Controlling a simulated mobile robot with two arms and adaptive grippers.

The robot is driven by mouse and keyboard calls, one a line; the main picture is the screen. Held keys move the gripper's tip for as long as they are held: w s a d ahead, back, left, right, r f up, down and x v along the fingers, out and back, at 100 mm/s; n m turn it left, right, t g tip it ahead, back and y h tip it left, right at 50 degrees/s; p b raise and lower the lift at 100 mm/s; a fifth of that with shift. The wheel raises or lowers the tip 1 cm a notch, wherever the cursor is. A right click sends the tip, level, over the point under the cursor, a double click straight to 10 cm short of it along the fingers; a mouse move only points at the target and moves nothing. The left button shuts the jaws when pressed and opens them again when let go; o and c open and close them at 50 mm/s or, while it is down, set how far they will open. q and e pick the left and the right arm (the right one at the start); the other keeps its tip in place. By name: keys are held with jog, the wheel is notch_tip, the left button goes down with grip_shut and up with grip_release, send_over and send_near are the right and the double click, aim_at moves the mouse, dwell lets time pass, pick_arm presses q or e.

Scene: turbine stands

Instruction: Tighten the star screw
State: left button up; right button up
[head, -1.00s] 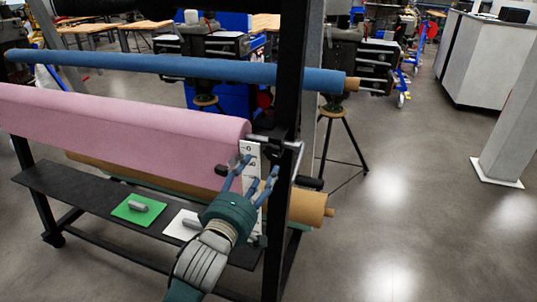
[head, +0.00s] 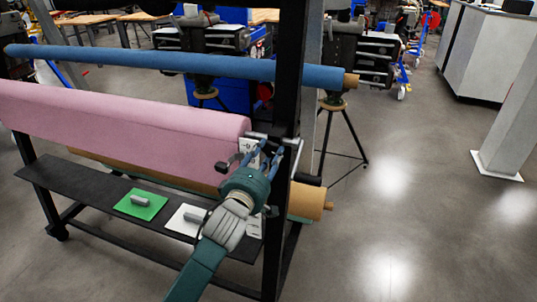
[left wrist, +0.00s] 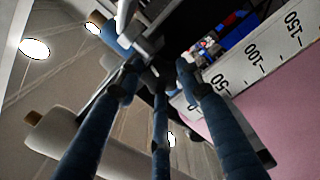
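My left gripper (head: 264,158) reaches up to the black upright at the right end of the pink roll. Its blue fingers are in front of the metal bracket (head: 257,136) and the white scale strip (head: 248,151). In the left wrist view the fingers (left wrist: 159,72) stand apart around a gap, with grey and dark metal parts (left wrist: 150,45) just beyond their tips. I cannot clearly make out the star screw among these parts; the fingers cover part of the spot. No grip on anything shows. My right gripper is not in view.
The pink roll (head: 120,130) and blue roll (head: 150,62) hang on the stand. The black shelf (head: 80,190) below carries a green card (head: 140,204) and a white card (head: 185,220). The black upright (head: 285,100) is close to my gripper.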

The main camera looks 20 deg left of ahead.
pick_arm(q)
jog(key=shift+c, duration=1.1)
jog(key=shift+m, duration=0.5)
jog(key=shift+m+p, duration=0.5)
jog(key=shift+m, duration=0.6)
jog(key=shift+f+m, duration=0.15)
jog(key=shift+m, duration=0.75)
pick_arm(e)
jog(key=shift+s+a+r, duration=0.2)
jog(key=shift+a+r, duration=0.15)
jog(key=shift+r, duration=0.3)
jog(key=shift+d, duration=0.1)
pick_arm(q)
jog(key=o, duration=1.1)
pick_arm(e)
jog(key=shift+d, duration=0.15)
